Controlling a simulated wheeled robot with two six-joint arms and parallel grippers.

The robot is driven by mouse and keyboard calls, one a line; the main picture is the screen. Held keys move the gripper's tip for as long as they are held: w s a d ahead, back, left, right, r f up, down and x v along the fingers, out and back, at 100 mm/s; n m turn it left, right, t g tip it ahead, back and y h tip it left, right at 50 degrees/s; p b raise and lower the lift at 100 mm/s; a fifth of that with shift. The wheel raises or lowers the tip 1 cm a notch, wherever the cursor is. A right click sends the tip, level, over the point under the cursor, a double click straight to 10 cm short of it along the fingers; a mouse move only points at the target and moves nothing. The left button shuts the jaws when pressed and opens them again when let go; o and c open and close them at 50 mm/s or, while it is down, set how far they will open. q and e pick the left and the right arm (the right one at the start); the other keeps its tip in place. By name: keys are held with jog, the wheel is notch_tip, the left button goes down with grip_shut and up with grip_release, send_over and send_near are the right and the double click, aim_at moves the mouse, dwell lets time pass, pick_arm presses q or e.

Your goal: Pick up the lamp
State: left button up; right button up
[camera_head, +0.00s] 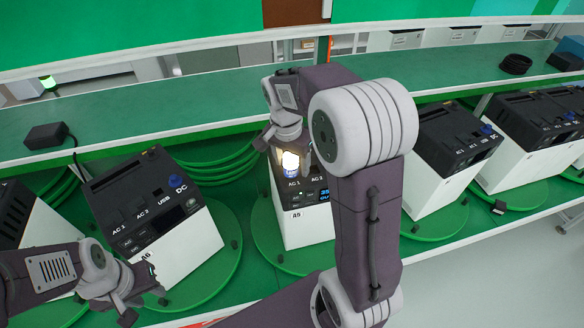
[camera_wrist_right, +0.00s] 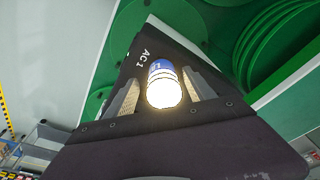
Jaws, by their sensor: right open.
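The lamp (camera_head: 290,163) glows white at one end and has a blue band at the other. It is at the top of the box marked A5 (camera_head: 305,222), near its AC 1 label. In the right wrist view the lamp (camera_wrist_right: 164,84) is between the two fingers of my right gripper (camera_wrist_right: 162,92), which is open with gaps on both sides. In the head view my right gripper (camera_head: 284,150) is over the box, partly hidden by its own arm. My left gripper (camera_head: 145,307) is open and empty, low in front of the box marked A6.
The A6 box (camera_head: 180,250) stands on a green turntable at the left; more boxes (camera_head: 435,175) stand at the right.

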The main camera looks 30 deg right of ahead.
jog(key=shift+w+a+f, duration=0.1)
jog(key=shift+w, duration=0.2)
jog(key=c, duration=0.5)
grip_shut()
jog(key=shift+r, duration=0.3)
jog(key=r, duration=0.1)
jog(key=r+b, duration=0.1)
jog(key=r, duration=0.1)
jog(key=shift+s+d+r, duration=0.2)
jog(key=shift+d+r, duration=0.05)
jog(key=shift+r, duration=0.1)
jog(key=s+d+r+b, duration=0.2)
jog(key=s+d+r, duration=0.4)
jog(key=s+d, duration=0.1)
jog(key=shift+s+r+b, duration=0.3)
jog(key=shift+s+r, duration=0.1)
jog(key=shift+s, duration=0.45)
